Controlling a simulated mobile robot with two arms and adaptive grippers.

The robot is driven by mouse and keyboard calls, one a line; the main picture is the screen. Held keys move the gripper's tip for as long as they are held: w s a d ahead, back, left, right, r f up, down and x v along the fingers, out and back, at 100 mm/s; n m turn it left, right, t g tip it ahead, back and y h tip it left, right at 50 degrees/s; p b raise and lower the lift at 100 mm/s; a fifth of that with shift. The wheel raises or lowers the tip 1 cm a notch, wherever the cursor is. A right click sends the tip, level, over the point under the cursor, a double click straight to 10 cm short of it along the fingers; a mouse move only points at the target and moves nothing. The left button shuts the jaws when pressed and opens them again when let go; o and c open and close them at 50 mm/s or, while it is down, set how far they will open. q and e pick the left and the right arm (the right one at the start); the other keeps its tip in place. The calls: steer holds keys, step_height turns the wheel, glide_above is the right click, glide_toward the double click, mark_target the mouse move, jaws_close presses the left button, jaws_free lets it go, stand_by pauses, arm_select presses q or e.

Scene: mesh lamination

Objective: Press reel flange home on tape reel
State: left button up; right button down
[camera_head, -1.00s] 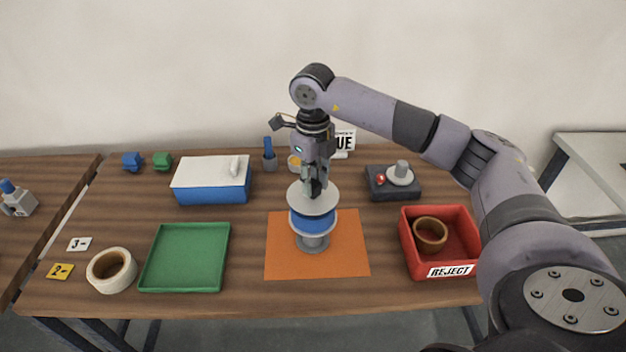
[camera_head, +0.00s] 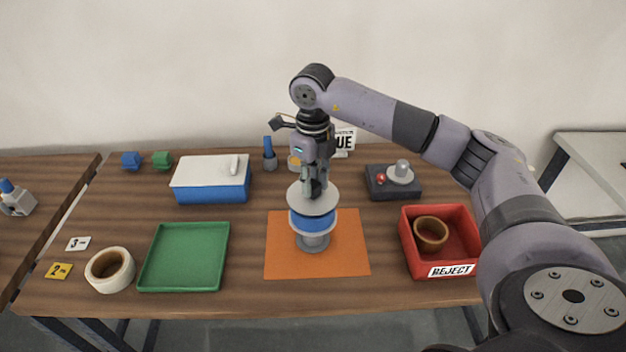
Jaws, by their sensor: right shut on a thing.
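The tape reel (camera_head: 312,219) with its blue band stands upright on a grey stand (camera_head: 312,242) on the orange mat (camera_head: 346,262). The pale grey reel flange (camera_head: 322,205) lies level over the blue band; I cannot tell whether a gap is left beneath it. My right gripper (camera_head: 312,192) points straight down from above and is shut on the reel flange near its middle. Its fingertips partly hide the flange's centre. My left gripper is out of view.
A green tray (camera_head: 184,288) is left of the mat, beside a cream tape roll (camera_head: 110,270). A red REJECT bin (camera_head: 408,250) with a brown ring (camera_head: 431,233) is at the right. Behind are a blue-and-white box (camera_head: 212,192) and a dark button unit (camera_head: 380,188).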

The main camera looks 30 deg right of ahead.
steer(key=shift+f+b, duration=0.5)
steer(key=shift+f, duration=0.25)
steer(key=c, duration=1.2)
jaws_free()
steer(key=shift+c, duration=0.2)
